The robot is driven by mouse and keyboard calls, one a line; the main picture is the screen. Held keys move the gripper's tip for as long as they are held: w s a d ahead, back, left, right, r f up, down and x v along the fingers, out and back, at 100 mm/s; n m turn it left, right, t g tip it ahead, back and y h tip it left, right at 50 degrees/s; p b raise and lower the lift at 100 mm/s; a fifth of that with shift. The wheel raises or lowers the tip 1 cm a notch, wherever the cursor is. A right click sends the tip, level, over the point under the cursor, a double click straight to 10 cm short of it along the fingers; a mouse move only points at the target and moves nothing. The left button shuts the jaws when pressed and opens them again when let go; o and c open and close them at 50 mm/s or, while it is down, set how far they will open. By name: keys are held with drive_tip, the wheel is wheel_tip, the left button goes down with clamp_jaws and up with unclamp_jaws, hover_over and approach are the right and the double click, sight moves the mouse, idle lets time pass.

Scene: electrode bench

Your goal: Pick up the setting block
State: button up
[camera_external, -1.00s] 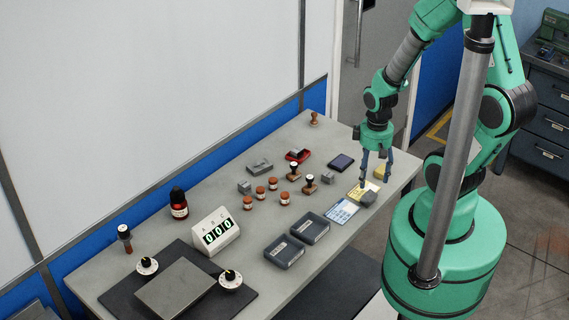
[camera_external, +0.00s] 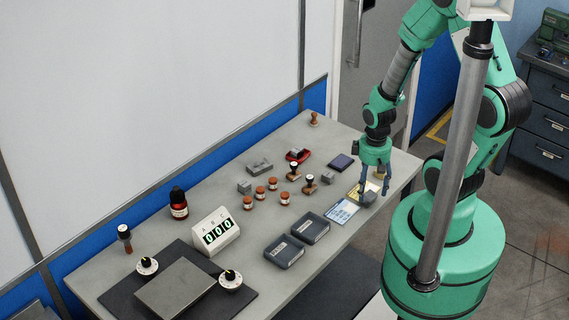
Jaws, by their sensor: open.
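A small dark grey block (camera_external: 369,198) sits at the right front of the bench, by a yellow and blue card. It may be the setting block, but other grey blocks are on the bench and no label shows. My gripper (camera_external: 374,192) points down with its fingers apart, right at this block. The fingertips are low and partly overlap the block in the picture. I cannot tell whether they touch it. Smaller grey blocks (camera_external: 328,178) and (camera_external: 244,187) and a stepped grey piece (camera_external: 260,166) stand farther left.
Wooden-handled stamps (camera_external: 309,184), several brown jars (camera_external: 272,184) and a red stamp pad (camera_external: 298,155) stand mid-bench. Two dark boxes (camera_external: 284,252) lie near the front edge. A light blue card (camera_external: 342,211) and a dark pad (camera_external: 342,161) lie near my gripper.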

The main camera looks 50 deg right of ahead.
sight(370, 195)
drive_tip(key=shift+f, duration=1.6)
clamp_jaws()
wheel_tip(370, 195, up, 10)
drive_tip(key=p, duration=0.1)
drive_tip(key=shift+p, duration=0.3)
